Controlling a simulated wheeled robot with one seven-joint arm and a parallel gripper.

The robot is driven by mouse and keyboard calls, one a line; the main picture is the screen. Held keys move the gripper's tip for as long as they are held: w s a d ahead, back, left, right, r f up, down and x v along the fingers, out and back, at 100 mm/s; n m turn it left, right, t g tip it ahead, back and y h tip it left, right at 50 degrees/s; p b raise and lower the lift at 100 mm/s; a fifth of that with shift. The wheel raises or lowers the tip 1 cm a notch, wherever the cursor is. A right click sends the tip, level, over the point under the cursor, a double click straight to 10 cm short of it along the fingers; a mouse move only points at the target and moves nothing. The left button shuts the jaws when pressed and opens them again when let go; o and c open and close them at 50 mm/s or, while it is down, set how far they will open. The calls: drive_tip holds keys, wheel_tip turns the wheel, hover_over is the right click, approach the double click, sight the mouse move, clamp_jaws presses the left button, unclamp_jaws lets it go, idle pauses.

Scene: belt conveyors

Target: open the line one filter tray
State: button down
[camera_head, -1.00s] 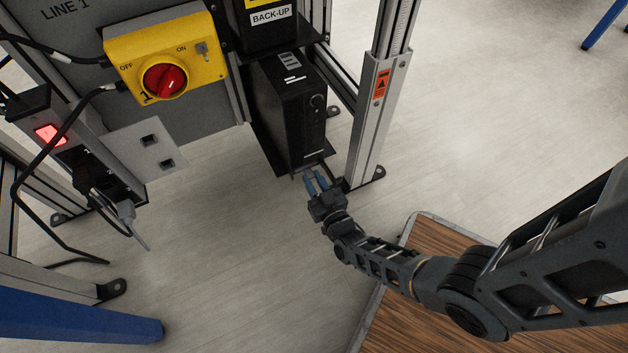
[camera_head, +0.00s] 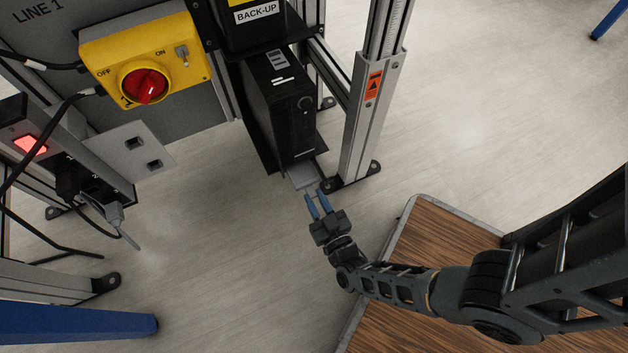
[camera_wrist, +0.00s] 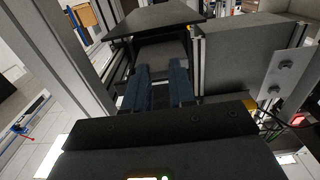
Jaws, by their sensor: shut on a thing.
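The filter tray (camera_head: 302,177) is a thin grey drawer sticking partly out from the bottom front of a black unit (camera_head: 290,110) beside the Line 1 panel. My gripper (camera_head: 312,196), with blue fingers, is shut on the tray's front end, low near the floor. In the wrist view the two fingers of my gripper (camera_wrist: 160,75) reach to the grey tray (camera_wrist: 163,50), which lies below a dark plate. The exact grip on the front edge is small and partly hidden by the fingers.
A metal post (camera_head: 366,125) with an orange warning label stands just right of the tray. A yellow switch box (camera_head: 145,62) with a red knob is at upper left. Open floor (camera_head: 225,250) lies in front. My wood-topped base is at lower right.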

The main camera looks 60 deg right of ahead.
drive_tip(key=c, duration=1.2)
unclamp_jaws()
drive_tip(key=v, duration=0.7)
drive_tip(key=shift+s+a+p, duration=0.2)
drive_tip(key=shift+s+p, duration=0.1)
